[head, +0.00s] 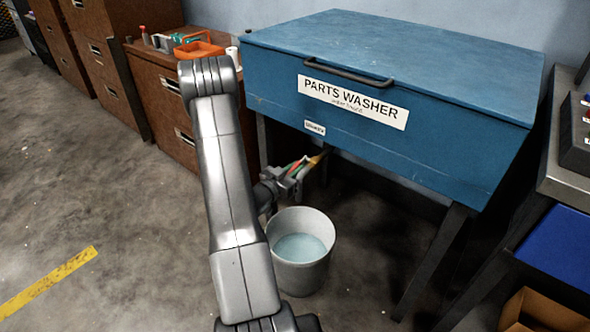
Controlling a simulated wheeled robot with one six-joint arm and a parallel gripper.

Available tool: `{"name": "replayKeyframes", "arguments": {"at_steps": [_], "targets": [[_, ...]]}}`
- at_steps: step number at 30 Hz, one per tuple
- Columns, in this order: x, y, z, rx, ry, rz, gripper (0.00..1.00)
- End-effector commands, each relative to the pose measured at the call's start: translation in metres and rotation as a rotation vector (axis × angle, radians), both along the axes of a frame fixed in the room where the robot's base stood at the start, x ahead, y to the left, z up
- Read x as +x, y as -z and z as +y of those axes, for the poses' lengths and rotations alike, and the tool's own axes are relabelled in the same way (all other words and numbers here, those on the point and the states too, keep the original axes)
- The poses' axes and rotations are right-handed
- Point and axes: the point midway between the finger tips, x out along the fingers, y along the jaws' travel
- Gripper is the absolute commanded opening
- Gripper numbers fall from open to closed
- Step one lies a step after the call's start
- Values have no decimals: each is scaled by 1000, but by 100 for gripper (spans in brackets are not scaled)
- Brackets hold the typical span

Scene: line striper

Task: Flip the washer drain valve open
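The blue parts washer (275,85) stands on dark legs against the wall, with its lid shut and a white "PARTS WASHER" label. Under its front left, below a small white label, a brass-coloured piece (318,158) of the drain valve shows, with a small red part (299,163) beside it. My gripper (291,173) is at these parts, coming from the lower left. Its fingers are small and overlap the valve, so I cannot tell whether they are open or shut on the handle. The handle's exact angle is partly hidden.
A grey bucket (318,271) with pale blue liquid stands on the floor below the valve. Brown drawer cabinets (165,95) line the left, with an orange tray (198,47) on top. A metal bench (570,160) is at the right.

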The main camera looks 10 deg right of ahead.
Motion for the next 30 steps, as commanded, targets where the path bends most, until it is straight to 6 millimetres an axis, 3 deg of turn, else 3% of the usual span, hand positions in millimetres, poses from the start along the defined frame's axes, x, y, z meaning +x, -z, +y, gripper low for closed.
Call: {"name": "replayKeyframes", "arguments": {"at_steps": [10,18,30], "targets": [[0,-4,0,16,0,12,0],[-2,-17,2,149,2,115,0],[-2,-16,2,252,1,195,0]]}}
